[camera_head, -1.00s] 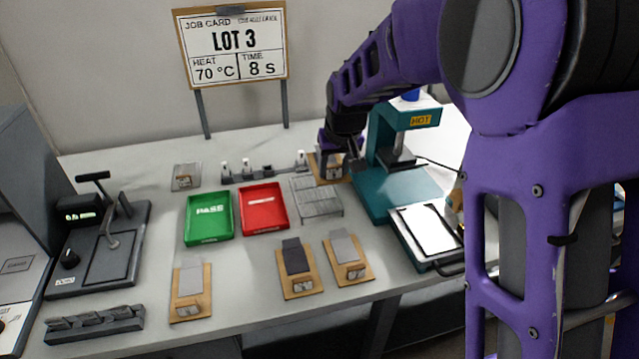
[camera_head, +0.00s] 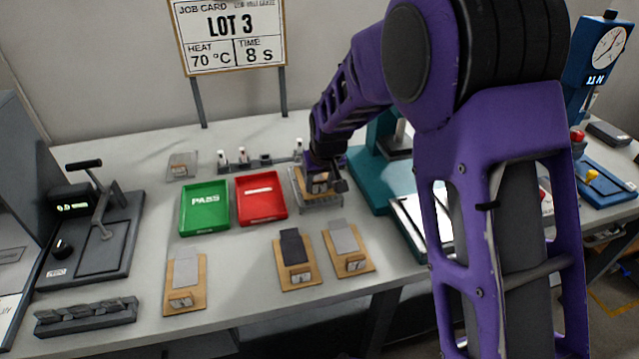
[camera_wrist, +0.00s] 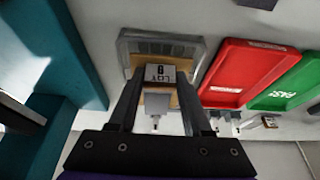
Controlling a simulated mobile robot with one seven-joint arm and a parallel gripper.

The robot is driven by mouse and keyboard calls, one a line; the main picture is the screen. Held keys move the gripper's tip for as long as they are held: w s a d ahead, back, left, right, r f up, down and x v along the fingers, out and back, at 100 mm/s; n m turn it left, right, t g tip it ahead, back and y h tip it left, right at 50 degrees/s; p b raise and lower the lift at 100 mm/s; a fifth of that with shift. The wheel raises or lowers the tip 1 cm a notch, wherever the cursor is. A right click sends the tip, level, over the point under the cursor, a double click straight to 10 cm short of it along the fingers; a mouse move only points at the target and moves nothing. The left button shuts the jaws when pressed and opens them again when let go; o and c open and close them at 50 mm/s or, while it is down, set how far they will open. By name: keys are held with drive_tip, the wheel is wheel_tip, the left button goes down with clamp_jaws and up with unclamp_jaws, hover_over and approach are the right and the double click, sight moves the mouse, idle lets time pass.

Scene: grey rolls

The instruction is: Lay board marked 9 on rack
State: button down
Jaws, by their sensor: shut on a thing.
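The board marked 9 (camera_head: 301,180) is a tan wooden plate with a white label block, and it also shows in the wrist view (camera_wrist: 187,95). My gripper (camera_head: 325,180) is shut on the label block, whose face reads LOT and a digit, upside down in the wrist view between the fingers (camera_wrist: 158,90). The wire rack (camera_head: 320,204) is directly under the board; its grey frame shows around the board in the wrist view (camera_wrist: 126,50). I cannot tell whether the board touches the rack. The gripper hides part of both.
The red tray (camera_head: 262,215) stands just left of the rack, with the green PASS tray (camera_head: 205,225) beyond it. The teal HOT press (camera_head: 372,185) stands close on the right. Several other boards (camera_head: 297,277) lie along the front of the table.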

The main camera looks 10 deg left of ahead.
drive_tip(key=shift+f, duration=0.15)
drive_tip(key=shift+c, duration=1.7)
unclamp_jaws()
drive_tip(key=shift+r, duration=0.4)
drive_tip(key=p+v, duration=0.1)
drive_tip(key=v, duration=1)
drive_tip(key=shift+s+r+p, duration=0.2)
drive_tip(key=shift+r+p, duration=0.05)
drive_tip(key=shift+p, duration=0.1)
